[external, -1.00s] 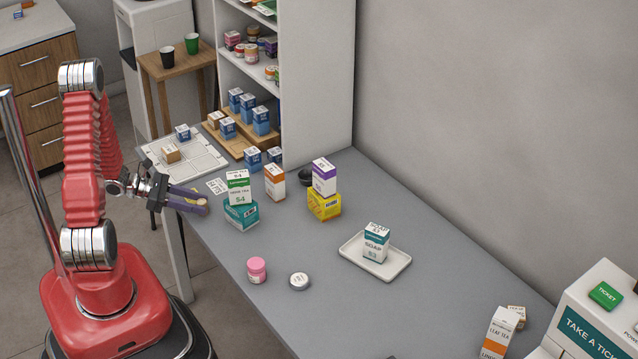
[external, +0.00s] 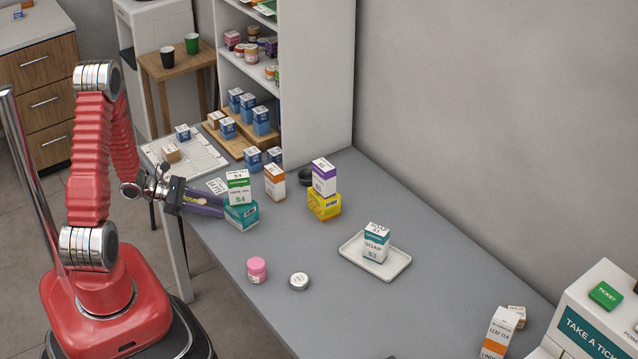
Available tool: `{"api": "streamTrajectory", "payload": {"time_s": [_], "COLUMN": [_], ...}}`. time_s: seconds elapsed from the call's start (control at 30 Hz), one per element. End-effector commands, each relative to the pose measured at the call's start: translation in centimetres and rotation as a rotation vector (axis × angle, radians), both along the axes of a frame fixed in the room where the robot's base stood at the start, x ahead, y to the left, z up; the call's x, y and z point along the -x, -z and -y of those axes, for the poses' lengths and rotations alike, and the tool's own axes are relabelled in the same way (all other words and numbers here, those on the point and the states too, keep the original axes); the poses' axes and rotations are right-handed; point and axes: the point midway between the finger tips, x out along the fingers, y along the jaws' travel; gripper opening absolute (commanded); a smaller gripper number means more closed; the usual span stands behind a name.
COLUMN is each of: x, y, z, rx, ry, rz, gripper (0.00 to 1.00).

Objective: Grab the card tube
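My gripper (external: 222,207) is at the left edge of the grey counter, its dark purple-grey fingers pointing right. The fingertips appear close beside the stacked green-and-white tea box (external: 238,187) and teal box (external: 241,215); I cannot tell whether they touch. A small tan thing (external: 202,200) shows between the fingers, mostly hidden. I cannot tell whether it is the card tube or whether the fingers are closed on it. No other tube is clearly visible.
An orange-and-white box (external: 275,182) and a purple-topped box (external: 324,177) on a yellow box (external: 324,206) stand to the right. A pink jar (external: 257,270) and a small tin (external: 299,281) are nearer the front. A white tray (external: 398,268) holds a soap box (external: 375,243).

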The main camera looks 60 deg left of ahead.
Motion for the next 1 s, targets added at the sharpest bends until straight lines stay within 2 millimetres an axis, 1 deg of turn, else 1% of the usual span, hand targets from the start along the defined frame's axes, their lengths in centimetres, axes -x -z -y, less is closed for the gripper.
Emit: {"api": "streamTrajectory", "payload": {"time_s": [0.3, 0.73, 1.0], "x": [0.03, 0.04, 0.03], "y": [0.0, 0.0, -0.05], "z": [-0.01, 0.0, -0.01], "rx": [0.0, 0.0, 0.0], "ry": [0.0, 0.0, 0.0], "rz": [0.0, 0.0, 0.0], "gripper": [0.34, 0.05, 0.04]}}
